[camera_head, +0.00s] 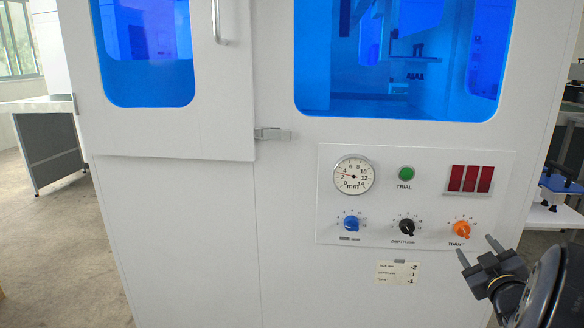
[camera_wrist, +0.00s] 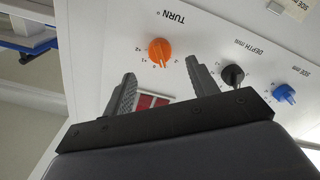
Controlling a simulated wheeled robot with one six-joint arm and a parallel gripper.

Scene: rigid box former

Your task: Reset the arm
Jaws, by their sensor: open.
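My gripper (camera_head: 477,252) is at the lower right in the head view, open and empty, in front of the machine's panel just below the orange TURN knob (camera_head: 461,230). In the wrist view my gripper (camera_wrist: 162,90) shows two dark fingers spread apart. The orange knob (camera_wrist: 160,51) appears beyond them and looks clear of both fingers. The black DEPTH knob (camera_head: 407,227) and the blue knob (camera_head: 351,224) sit to its left on the panel.
The white machine (camera_head: 190,220) fills most of the head view. Its panel carries a round mm gauge (camera_head: 354,177), a green TRIAL button (camera_head: 406,173) and a red display (camera_head: 470,179). A small label (camera_head: 398,273) is below. A latch (camera_head: 273,134) sticks out. Floor (camera_head: 45,235) is open at left.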

